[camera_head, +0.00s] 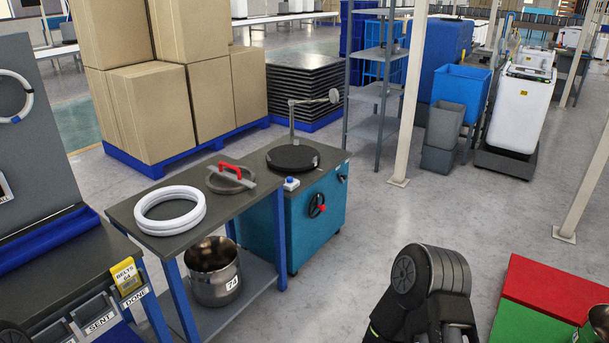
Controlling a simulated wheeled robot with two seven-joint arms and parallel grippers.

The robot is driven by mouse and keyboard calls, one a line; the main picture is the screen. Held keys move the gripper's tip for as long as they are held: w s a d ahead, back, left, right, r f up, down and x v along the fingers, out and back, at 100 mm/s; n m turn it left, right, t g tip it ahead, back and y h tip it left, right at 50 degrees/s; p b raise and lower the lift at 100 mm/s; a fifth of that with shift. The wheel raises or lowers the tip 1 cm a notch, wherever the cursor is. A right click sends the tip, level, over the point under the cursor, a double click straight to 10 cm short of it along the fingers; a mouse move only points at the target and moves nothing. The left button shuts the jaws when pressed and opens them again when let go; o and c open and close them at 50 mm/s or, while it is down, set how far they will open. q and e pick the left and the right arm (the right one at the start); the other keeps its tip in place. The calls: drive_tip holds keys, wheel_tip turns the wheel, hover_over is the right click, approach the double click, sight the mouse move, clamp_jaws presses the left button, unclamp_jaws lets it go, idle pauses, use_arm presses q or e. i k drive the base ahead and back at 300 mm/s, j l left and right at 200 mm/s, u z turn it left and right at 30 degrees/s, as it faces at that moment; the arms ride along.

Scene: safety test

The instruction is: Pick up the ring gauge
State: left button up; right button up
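A flat grey round tool with a red handle (230,178) lies on the dark top of a blue-legged bench; it looks like the ring gauge. A pair of stacked white rings (170,210) lies on the same bench top (207,222), left of and nearer than the grey tool, apart from it. A dark link of one of my arms shows at the bottom right of centre, well away from the bench. Neither of my grippers can be made out in this view.
A metal pot (214,272) stands on the bench's lower shelf. A teal cabinet (322,215) with a round black plate (293,159) and a post adjoins the bench. A counter with labelled bins (97,313) stands at left. Red and green mats (550,288) lie at right. Floor between is clear.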

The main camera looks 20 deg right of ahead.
sight(222, 170)
drive_tip(key=i+l, duration=2.45)
drive_tip(key=i+j+u, duration=0.05)
